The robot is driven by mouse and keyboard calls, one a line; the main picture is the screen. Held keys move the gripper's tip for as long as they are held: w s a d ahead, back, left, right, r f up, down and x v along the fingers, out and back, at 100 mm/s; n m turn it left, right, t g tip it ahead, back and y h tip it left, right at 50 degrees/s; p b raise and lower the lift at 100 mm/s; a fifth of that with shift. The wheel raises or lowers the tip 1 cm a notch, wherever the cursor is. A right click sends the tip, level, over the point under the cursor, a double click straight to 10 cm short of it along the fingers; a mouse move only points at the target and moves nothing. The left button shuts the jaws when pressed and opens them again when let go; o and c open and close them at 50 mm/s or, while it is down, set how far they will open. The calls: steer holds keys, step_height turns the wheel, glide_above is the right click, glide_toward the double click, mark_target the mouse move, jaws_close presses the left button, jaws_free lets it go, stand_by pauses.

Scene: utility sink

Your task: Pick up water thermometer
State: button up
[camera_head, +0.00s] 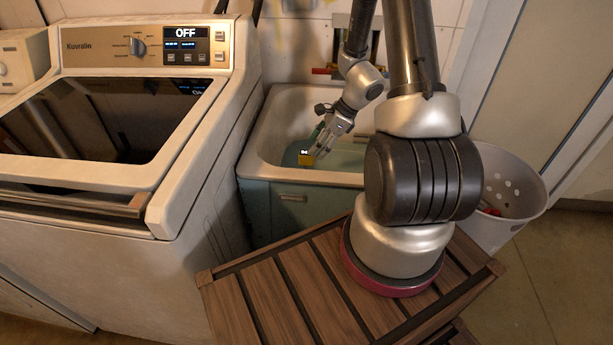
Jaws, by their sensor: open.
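A small yellow object with a dark, lit display (305,157), which looks like the water thermometer, is in the sink basin (262,125) near its front. It appears to sit at the teal water (345,160) in the basin. My gripper (318,150) reaches down into the sink, with its fingertips just to the right of and very close to the thermometer. The gripper is open. I cannot tell whether a finger touches the thermometer. Its lower part is hard to make out.
A washing machine (190,150) with its display reading OFF stands left of the sink. A red-handled tap (320,71) is on the back wall. A white perforated basket (515,190) stands at the right. The sink's front rim (300,176) lies close below my gripper.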

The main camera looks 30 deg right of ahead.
mark_target(307, 157)
steer(key=shift+m, duration=0.4)
steer(key=x, duration=0.5)
steer(key=w+d+x, duration=0.1)
steer(key=x, duration=0.2)
steer(key=shift+f, duration=0.1)
jaws_close()
